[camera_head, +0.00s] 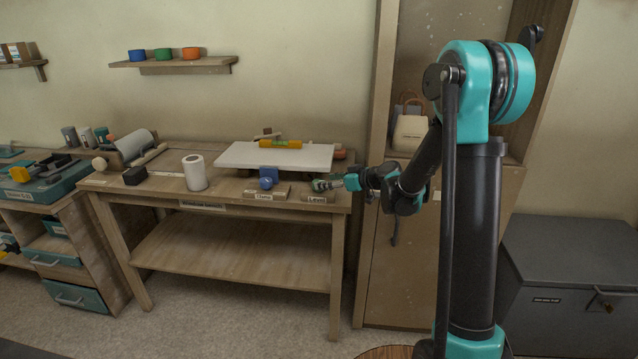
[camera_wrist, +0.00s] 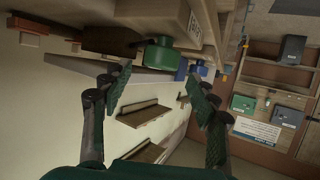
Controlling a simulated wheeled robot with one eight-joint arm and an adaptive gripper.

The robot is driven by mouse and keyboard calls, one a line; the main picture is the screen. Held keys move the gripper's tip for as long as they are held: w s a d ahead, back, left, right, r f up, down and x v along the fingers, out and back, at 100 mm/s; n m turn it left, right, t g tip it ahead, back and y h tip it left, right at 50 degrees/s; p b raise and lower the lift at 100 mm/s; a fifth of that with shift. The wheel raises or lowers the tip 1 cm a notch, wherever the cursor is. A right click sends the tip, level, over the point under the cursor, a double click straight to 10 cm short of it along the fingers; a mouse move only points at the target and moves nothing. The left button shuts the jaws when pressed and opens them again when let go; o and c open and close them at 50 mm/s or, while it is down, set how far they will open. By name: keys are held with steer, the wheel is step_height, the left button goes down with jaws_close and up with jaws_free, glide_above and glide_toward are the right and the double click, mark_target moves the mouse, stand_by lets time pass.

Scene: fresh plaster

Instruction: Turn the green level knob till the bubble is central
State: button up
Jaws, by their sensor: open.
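The green level knob (camera_wrist: 160,58) stands on the block labelled "Level" (camera_head: 317,198) at the bench's front right. My gripper (camera_head: 335,183) is at it from the right; in the wrist view its two fingers (camera_wrist: 158,76) are spread apart, with the knob just beyond and between their tips. I cannot tell whether either finger touches it. In the head view the knob is small and partly covered by the gripper. The yellow spirit level (camera_head: 281,144) with orange ends lies on the white board (camera_head: 240,155). Its bubble is too small to make out.
A blue knob (camera_head: 269,177) on a second labelled block stands just left; it also shows in the wrist view (camera_wrist: 201,70). A white roll (camera_head: 195,172) and a black block (camera_head: 135,175) are farther left. A tall wooden cabinet (camera_head: 375,240) stands right of the bench.

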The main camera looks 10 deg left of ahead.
steer(key=x, duration=0.4)
steer(key=shift+w+a+f, duration=0.1)
steer(key=shift+w+a, duration=0.15)
steer(key=shift+a, duration=0.05)
steer(key=c, duration=1.2)
